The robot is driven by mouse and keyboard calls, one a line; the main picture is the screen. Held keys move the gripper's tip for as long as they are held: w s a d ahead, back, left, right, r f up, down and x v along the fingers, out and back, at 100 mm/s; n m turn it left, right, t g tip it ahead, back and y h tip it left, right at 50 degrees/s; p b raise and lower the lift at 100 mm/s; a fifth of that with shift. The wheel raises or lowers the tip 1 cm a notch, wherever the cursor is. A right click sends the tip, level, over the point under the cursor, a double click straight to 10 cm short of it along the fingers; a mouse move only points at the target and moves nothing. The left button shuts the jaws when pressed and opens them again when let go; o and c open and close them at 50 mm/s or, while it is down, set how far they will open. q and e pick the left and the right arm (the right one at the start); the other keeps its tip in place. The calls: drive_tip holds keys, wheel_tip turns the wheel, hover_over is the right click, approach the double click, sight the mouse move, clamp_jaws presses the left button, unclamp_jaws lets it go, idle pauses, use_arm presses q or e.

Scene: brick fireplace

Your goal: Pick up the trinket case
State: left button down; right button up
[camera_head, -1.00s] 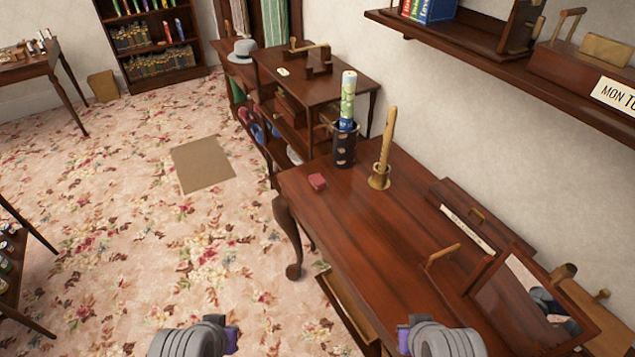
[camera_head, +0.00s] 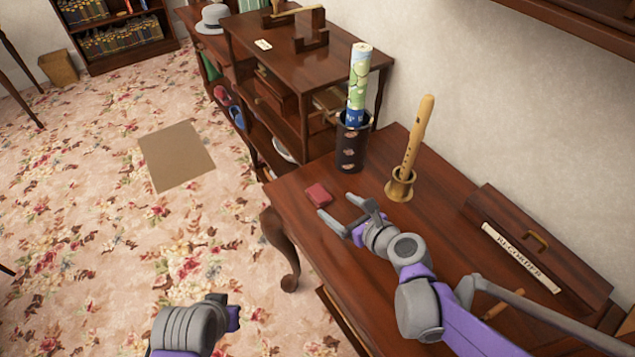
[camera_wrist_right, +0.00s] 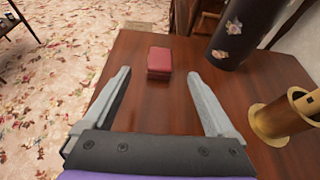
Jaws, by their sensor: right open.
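The trinket case looks to be the small red box (camera_head: 319,195) lying on the wooden table near its far left corner. It also shows in the right wrist view (camera_wrist_right: 160,62), ahead of the fingers and roughly between their lines. My right gripper (camera_head: 341,212) is open and empty over the table, just short of the box and apart from it. In the right wrist view its two fingers (camera_wrist_right: 160,95) are spread wide. My left arm shows at the bottom of the head view, left of the table, with its fingers not clearly seen.
A dark cylinder holder (camera_head: 352,145) with a rolled paper stands just behind the box. A recorder in a brass stand (camera_head: 400,187) is to the right. A long wooden case labelled RECORDER (camera_head: 535,235) lies near the wall. The table (camera_head: 310,235) around the box is clear.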

sight(319, 192)
drive_tip(key=shift+w+a+f, duration=0.15)
drive_tip(key=shift+w+a, duration=0.1)
drive_tip(key=shift+w, duration=0.1)
drive_tip(key=x, duration=0.3)
drive_tip(key=shift+a+f+b, duration=0.1)
drive_tip(key=shift+a+b, duration=0.1)
drive_tip(key=shift+b, duration=0.1)
drive_tip(key=shift+d+b+x, duration=0.2)
drive_tip(key=shift+b+x, duration=0.1)
drive_tip(key=shift+x, duration=2.85)
drive_tip(key=c, duration=1.4)
